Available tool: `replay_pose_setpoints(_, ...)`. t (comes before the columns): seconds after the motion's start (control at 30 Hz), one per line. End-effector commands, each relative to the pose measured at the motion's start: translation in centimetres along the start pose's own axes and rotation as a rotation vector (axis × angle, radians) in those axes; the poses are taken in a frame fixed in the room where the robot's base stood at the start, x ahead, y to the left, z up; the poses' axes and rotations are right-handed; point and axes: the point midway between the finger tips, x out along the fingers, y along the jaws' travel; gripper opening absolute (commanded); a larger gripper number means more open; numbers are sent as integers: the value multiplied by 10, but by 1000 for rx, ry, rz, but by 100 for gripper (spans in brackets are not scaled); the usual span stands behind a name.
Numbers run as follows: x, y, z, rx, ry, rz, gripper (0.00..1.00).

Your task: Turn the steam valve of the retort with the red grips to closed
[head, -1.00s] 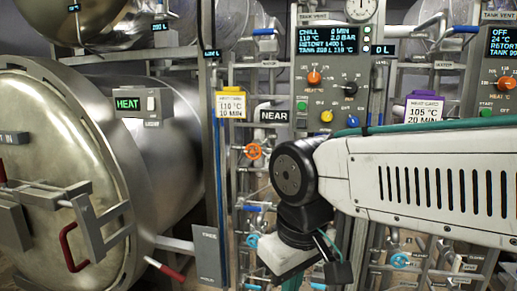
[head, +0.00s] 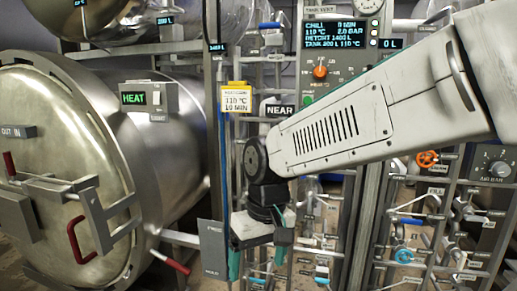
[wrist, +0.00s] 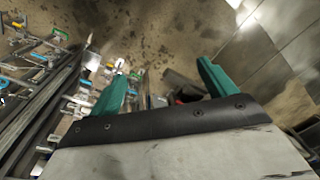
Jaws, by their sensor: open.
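The near retort's round steel door (head: 55,150) fills the left of the head view, with a red grip (head: 78,240) on its front and another red-ended lever (head: 176,266) lower right. An orange handwheel (head: 427,159) sits on the pipework right of my arm; which retort it serves I cannot tell. Another orange wheel, seen earlier under the NEAR sign, is hidden behind my arm now. My gripper (head: 258,258) hangs pointing down before the pipework, open and empty. Its teal fingers spread apart in the wrist view (wrist: 163,88), over the floor.
The NEAR sign (head: 281,112) and a yellow-topped tag (head: 236,100) are beside my arm. A grey control panel (head: 340,50) reads CHILL. Blue wheels (head: 403,256) and levers crowd the pipes. A HEAT display box (head: 148,98) is on the retort. Bare floor (wrist: 150,35) shows below my gripper.

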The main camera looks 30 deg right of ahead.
Motion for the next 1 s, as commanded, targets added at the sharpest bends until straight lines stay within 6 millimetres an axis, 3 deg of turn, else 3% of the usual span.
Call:
replay_pose_setpoints(0.03, 8, -2, -32, 10, 39, -27, 83)
replay_pose_setpoints(0.27, 36, 4, -195, 61, 388, -88, 83)
replay_pose_setpoints(0.4, 44, 38, -298, 119, 670, -15, 83)
replay_pose_setpoints(0.53, 37, 87, -371, 186, 921, 152, 83)
replay_pose_setpoints(0.6, 26, 117, -398, 226, 1041, 274, 83)
replay_pose_setpoints(0.7, 0, 153, -418, 277, 1184, 467, 83)
replay_pose_setpoints(0.83, -49, 182, -419, 332, 1314, 690, 83)
replay_pose_setpoints(1.0, -76, 198, -408, 346, 1359, 860, 83)
